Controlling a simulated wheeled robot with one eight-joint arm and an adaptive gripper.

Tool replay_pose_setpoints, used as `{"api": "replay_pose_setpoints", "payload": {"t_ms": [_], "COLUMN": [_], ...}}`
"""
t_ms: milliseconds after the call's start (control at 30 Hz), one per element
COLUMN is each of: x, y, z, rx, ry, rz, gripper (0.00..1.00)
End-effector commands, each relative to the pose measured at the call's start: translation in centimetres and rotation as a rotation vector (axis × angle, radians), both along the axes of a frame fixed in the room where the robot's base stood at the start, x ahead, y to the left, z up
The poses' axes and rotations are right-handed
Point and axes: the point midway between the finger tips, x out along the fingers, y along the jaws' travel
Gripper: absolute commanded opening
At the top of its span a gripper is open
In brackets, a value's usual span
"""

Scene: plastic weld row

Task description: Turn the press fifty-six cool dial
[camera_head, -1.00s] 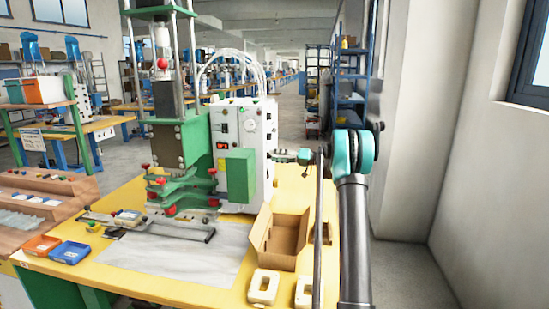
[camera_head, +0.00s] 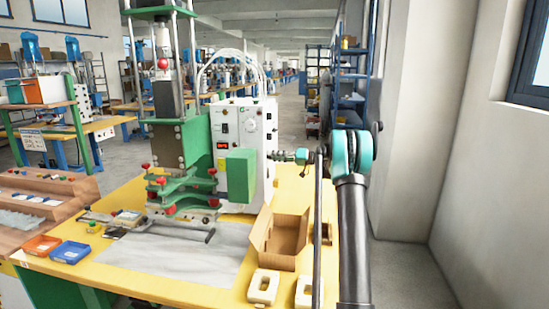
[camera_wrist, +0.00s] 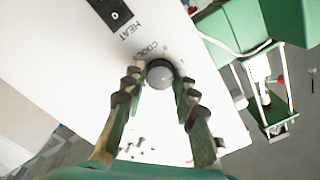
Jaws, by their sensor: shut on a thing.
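The cool dial (camera_wrist: 159,74) is a round grey knob on the white control box, beside the printed word COOL in the wrist view. My gripper (camera_wrist: 160,76) has its two green, dark-padded fingers on either side of the dial, and it is shut on it. In the head view my gripper (camera_head: 280,156) reaches the right side of the white control box (camera_head: 262,115). The dial is too small and covered to make out there. The word HEAT and a dark switch (camera_wrist: 115,14) lie beyond COOL in the wrist view.
The green press (camera_head: 183,190) stands left of the box on the yellow table (camera_head: 165,280). An open cardboard box (camera_head: 282,242) sits below my gripper. Blue (camera_head: 70,253) and orange (camera_head: 42,245) trays lie at the left. A wall (camera_head: 465,150) rises to the right.

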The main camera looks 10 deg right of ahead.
Motion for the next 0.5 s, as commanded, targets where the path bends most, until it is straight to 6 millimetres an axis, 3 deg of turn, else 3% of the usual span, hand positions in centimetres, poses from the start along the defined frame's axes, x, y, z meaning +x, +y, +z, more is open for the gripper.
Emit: {"api": "replay_pose_setpoints", "payload": {"t_ms": [267, 500], "x": [0.01, 0.02], "y": [-0.05, -0.06], "z": [-0.03, -0.05], "rx": [0.030, 0.089], "ry": [0.094, 0.277], "rz": [-0.001, -0.001], "gripper": [0.00, 0.00]}}
